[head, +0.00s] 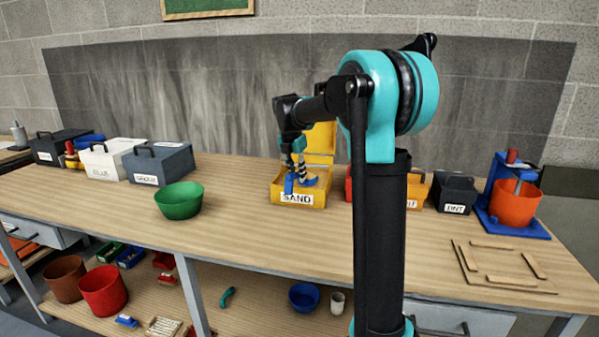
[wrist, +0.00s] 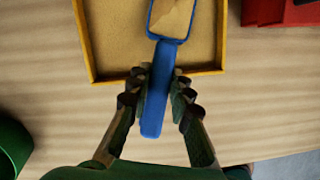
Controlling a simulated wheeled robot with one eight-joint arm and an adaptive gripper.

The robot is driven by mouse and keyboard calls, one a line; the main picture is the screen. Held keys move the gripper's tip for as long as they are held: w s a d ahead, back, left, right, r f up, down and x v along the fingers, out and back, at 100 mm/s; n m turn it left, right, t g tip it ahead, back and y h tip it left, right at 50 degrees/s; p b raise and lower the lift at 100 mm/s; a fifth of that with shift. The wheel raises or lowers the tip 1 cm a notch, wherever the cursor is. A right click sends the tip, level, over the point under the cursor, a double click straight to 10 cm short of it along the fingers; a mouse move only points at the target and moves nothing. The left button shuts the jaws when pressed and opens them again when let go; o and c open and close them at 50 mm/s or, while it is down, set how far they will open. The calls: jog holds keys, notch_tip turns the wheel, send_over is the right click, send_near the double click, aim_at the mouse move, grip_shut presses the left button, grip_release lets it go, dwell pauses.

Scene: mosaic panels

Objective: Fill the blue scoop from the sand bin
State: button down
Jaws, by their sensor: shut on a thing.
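The blue scoop (wrist: 156,92) is held by its handle between the two fingers of my gripper (wrist: 157,93). In the wrist view its head lies over the sand bin and shows sand-coloured material inside its blue rim; how deep it is cannot be told. The yellow sand bin (head: 277,196), labelled SAND, stands open on the bench with its lid raised behind. Its sand (wrist: 112,35) shows in the wrist view. In the head view my gripper (head: 293,178) is at the bin, with blue of the scoop (head: 289,184) showing below it.
A green bowl (head: 179,201) stands left of the bin. Grey, white and black lidded boxes (head: 158,163) stand farther left. A red box (wrist: 298,12) is close to the bin's right. A blue stand with an orange bucket (head: 515,203) is at the far right.

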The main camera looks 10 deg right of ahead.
aim_at(293, 174)
jog(key=shift+t+h, duration=0.6)
jog(key=shift+t, duration=0.1)
jog(key=shift+s+a+r, duration=0.1)
jog(key=shift+s+a, duration=0.25)
jog(key=shift+s, duration=0.3)
jog(key=shift+s+a+r, duration=0.1)
jog(key=shift+s+a, duration=0.2)
jog(key=shift+s, duration=0.4)
jog(key=shift+s+a+r, duration=0.1)
jog(key=shift+s+a, duration=0.25)
jog(key=shift+s, duration=0.3)
jog(key=shift+r, duration=0.4)
jog(key=shift+w+d, duration=0.1)
